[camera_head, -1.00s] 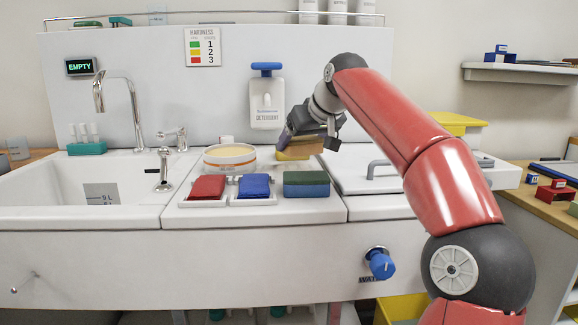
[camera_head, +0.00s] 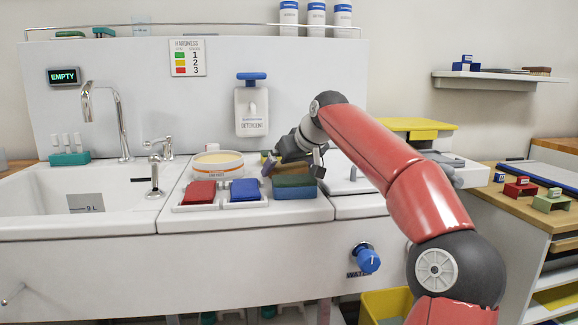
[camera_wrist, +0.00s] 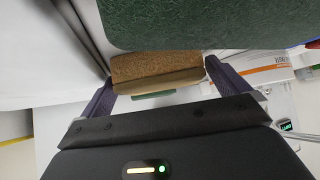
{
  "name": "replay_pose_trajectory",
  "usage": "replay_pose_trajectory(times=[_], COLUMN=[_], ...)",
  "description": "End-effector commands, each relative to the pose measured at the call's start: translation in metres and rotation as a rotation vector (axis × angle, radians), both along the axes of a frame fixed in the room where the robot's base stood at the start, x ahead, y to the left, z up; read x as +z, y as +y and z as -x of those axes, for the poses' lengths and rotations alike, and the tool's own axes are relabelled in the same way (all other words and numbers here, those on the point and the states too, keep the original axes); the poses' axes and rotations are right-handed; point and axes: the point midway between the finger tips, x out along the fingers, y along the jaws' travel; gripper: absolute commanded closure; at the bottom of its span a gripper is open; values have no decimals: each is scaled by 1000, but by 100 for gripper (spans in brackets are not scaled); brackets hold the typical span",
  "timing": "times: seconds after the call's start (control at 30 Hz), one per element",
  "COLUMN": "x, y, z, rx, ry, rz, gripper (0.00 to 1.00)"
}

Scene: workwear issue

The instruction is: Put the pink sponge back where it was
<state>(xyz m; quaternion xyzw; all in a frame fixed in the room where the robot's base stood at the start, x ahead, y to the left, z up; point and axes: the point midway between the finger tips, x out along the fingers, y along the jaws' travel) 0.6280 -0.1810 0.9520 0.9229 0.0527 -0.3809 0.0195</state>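No clearly pink sponge shows in either view. A brown sponge with a tan layer (camera_wrist: 158,68) lies between or just beyond the fingertips of my gripper (camera_wrist: 160,72); a green strip shows beside it. In the head view my gripper (camera_head: 293,168) is low over the counter, fingers spread, partly hiding a yellow-brown sponge (camera_head: 267,157). I cannot tell whether the fingers touch it. A green-topped blue sponge (camera_head: 294,188) sits in front of the gripper; its green face (camera_wrist: 200,22) fills the top of the wrist view. A red sponge (camera_head: 200,192) and a blue sponge (camera_head: 244,190) sit left of it.
A round tub (camera_head: 216,165) stands behind the red and blue sponges. The sink (camera_head: 80,195) is at left, with a tap (camera_head: 122,125). A detergent dispenser (camera_head: 251,110) hangs on the back panel. A yellow-lidded box (camera_head: 418,126) and a side table (camera_head: 510,195) are at right.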

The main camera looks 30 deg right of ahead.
Motion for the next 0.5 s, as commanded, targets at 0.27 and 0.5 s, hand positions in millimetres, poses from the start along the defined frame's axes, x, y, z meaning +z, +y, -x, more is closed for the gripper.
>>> replay_pose_trajectory(times=[0.27,0.5], x=[6,35], y=[0,-5], z=[0,31], rx=[-1,-6], ry=[0,-3], rz=[-2,2], gripper=[0,0])
